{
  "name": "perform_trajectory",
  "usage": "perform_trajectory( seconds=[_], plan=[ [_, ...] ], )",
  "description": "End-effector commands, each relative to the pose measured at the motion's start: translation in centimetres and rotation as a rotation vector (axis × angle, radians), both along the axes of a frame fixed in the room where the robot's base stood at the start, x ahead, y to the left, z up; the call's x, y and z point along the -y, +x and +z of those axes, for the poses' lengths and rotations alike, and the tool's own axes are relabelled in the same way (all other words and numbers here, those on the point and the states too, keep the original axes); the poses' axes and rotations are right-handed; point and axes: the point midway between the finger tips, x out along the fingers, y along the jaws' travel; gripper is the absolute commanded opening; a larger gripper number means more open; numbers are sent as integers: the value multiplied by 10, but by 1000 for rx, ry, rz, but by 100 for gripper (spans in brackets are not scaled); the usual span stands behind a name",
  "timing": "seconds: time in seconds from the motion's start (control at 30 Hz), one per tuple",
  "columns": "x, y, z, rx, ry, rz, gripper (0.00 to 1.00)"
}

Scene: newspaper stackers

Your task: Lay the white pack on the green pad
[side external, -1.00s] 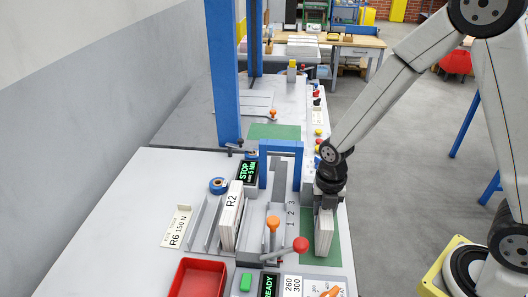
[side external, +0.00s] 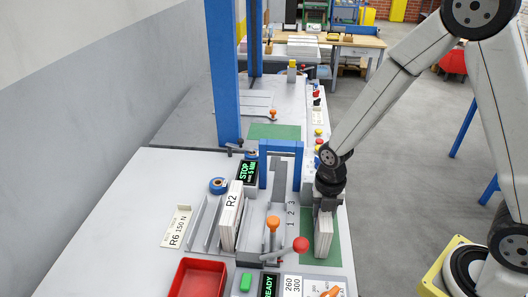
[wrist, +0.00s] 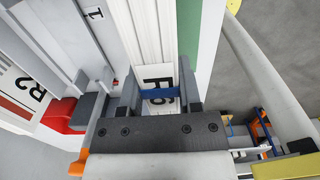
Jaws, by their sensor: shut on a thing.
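The white pack (side external: 324,236) stands upright on edge over the green pad (side external: 335,252), near the right edge of the grey table. Its lower edge looks at or very near the pad; I cannot tell for certain whether it touches. My gripper (side external: 326,208) is above it, shut on its upper part. In the wrist view the white pack (wrist: 154,35) lies between the two fingers of my gripper (wrist: 159,90), with a printed label and blue band near them. The green pad (wrist: 211,28) shows along its right side there.
Another white pack marked R2 (side external: 231,218) stands in a metal rack to the left. A blue frame (side external: 282,148) stands behind the pad. Levers with an orange knob (side external: 272,223) and red knob (side external: 301,244) are close left. A red tray (side external: 190,279) sits at front.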

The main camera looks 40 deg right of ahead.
Motion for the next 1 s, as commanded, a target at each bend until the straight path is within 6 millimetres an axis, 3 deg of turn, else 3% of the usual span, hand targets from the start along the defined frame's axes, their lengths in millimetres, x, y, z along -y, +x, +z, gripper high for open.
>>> perform_trajectory(
  seconds=[0.23,0.27,0.37,0.4,0.77,1.0],
  plan=[
    [0,0,-3,0,0,0,0],
    [0,0,-3,0,0,0,50],
    [0,0,-3,0,0,0,82],
    [0,0,-3,0,0,0,85],
    [0,0,-3,0,0,0,85],
    [0,0,8,1,0,0,85]
  ],
)
